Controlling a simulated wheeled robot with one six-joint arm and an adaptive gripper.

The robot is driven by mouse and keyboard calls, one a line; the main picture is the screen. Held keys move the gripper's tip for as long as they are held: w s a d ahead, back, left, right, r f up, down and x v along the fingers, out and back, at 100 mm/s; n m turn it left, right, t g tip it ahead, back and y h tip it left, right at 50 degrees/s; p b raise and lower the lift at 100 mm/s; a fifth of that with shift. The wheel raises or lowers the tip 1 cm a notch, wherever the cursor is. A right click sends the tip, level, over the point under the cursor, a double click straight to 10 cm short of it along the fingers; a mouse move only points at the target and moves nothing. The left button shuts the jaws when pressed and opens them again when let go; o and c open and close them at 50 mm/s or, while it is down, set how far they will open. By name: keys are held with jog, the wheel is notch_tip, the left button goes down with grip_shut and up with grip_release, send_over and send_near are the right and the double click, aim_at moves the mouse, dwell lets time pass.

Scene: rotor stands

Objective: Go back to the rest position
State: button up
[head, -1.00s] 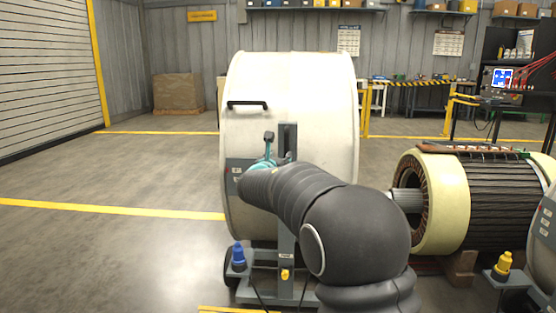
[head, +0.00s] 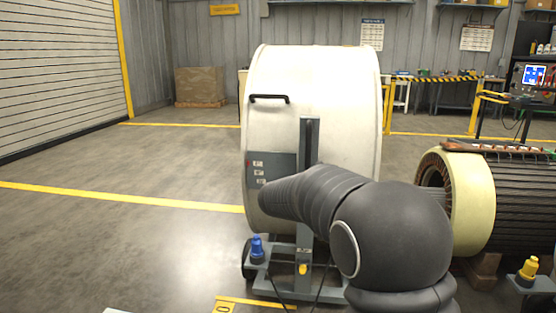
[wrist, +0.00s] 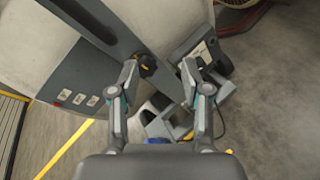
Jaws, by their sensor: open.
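My gripper (wrist: 160,72) is open in the wrist view, with its two fingers spread and nothing held between them. A black knob (wrist: 147,66) on the stand's grey bar shows close to the left fingertip; I cannot tell whether they touch. In the head view my arm reaches toward the large white drum (head: 310,85) on its grey stand, and my gripper is hidden behind the arm. The stand's grey panel with labels (head: 254,170) is left of the arm's end; it also shows in the wrist view (wrist: 65,85).
A blue fitting (head: 257,246) and a yellow one (head: 303,269) are low on the stand. A wound stator (head: 470,205) is close on the right, with another yellow fitting (head: 529,268) in front. Open floor (head: 110,240) lies to the left.

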jog(key=s+d+f+m+g+y, duration=0.1)
jog(key=s+d+f+m+g, duration=0.15)
jog(key=s+m, duration=0.4)
jog(key=s+d+f+m+g, duration=0.2)
jog(key=s+f+m+g, duration=0.1)
jog(key=s, duration=0.6)
jog(key=s+d+f+m+g+y, duration=0.1)
jog(key=s+d+f+m+g, duration=0.1)
jog(key=s+m, duration=0.45)
jog(key=s+a+r+m+y, duration=0.1)
jog(key=s+m+y, duration=0.4)
jog(key=s, duration=1.9)
jog(key=shift+s+a+r+m, duration=0.15)
jog(key=shift+s+r+m, duration=0.2)
jog(key=shift+m, duration=0.95)
